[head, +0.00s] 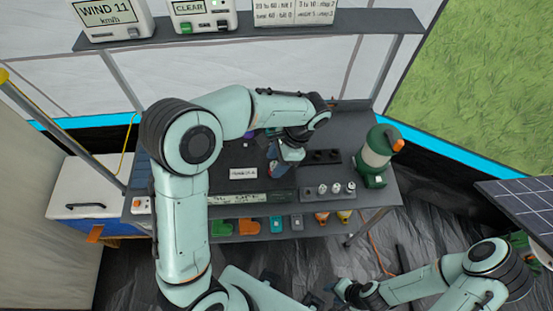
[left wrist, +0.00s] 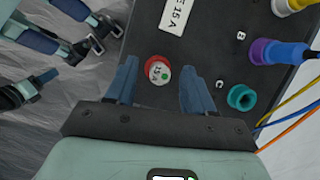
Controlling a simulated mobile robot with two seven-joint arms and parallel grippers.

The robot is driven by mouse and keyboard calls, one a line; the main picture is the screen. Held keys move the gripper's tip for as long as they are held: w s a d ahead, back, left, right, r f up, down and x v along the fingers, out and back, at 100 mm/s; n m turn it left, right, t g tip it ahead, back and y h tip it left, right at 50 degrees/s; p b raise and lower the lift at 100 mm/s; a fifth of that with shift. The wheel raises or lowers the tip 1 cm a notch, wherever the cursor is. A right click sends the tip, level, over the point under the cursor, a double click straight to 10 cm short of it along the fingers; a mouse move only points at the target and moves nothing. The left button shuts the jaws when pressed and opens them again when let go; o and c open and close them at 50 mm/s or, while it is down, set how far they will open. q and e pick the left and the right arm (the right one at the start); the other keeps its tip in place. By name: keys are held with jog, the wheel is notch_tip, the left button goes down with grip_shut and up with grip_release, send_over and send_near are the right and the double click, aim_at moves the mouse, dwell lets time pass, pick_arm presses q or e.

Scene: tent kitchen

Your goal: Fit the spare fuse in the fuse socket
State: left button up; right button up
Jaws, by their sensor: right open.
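My left gripper (head: 283,172) points down over the dark bench panel in the head view, its fingertips mostly hidden there. In the left wrist view its two blue fingers (left wrist: 160,66) are apart. Between them is a round red piece (left wrist: 150,75) with a white face, a 15 A mark and a green dot. A gap shows on its right side; it sits closer to the left finger. I cannot tell whether it is the spare fuse alone or a fuse seated in the socket. A white 15 A label (left wrist: 174,16) lies beside it. My right gripper (head: 340,291) is open, low, away from the bench.
A teal ring marked C (left wrist: 242,97) and a purple plug at B (left wrist: 277,52) are to the right, with loose wires. A shelf (head: 240,33) overhangs the back.

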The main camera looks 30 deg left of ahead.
pick_arm(q)
jog(key=p+v, duration=0.2)
jog(key=v, duration=1.1)
jog(key=shift+w+r, duration=0.15)
pick_arm(e)
jog(key=w+r, duration=0.2)
jog(key=r, duration=0.1)
jog(key=shift+w+r, duration=0.15)
jog(key=shift+w, duration=0.25)
jog(key=shift+s, duration=0.15)
